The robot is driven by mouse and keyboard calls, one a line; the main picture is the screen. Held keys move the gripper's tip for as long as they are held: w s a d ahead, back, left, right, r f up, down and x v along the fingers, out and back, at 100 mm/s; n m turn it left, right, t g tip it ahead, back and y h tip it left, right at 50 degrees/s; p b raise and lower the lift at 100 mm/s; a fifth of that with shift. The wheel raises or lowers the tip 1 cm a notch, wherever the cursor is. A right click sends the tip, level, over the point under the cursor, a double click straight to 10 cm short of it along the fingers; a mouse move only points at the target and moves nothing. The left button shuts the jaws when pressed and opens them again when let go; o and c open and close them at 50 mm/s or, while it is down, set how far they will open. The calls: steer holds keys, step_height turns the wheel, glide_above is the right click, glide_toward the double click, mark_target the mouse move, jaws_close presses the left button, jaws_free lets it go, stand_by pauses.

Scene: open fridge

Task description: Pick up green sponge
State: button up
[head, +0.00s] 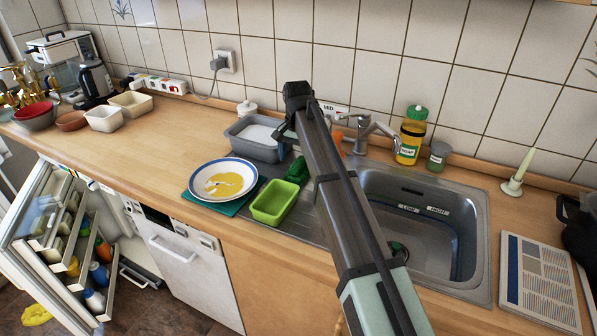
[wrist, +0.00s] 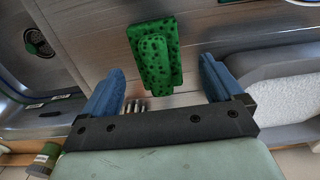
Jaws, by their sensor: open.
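The green sponge (wrist: 154,62), dotted with dark holes, lies on the metal drainboard in the wrist view. It looks like two overlapping green blocks, and I cannot tell whether they are one piece. In the head view the green sponge (head: 297,170) shows behind the green tub, partly hidden by my arm. My gripper (wrist: 161,66) is open, with one blue finger on each side of the sponge's near part in the picture. Nothing is held. I cannot tell the height gap between the fingers and the sponge.
A green tub (head: 274,203) and a plate (head: 222,181) stand just left of the sponge. A grey basin (head: 255,150) stands behind, and the sink (head: 425,240) is to the right. A faucet (head: 366,127) rises behind my arm. The fridge door (head: 50,255) is open.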

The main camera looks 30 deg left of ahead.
mark_target(298, 161)
step_height(298, 161, down, 4)
steer(key=shift+w+d, duration=0.1)
steer(key=shift+d, duration=0.05)
steer(key=shift+c, duration=0.3)
steer(key=c, duration=1.2)
step_height(298, 161, up, 10)
steer(key=shift+r, duration=0.1)
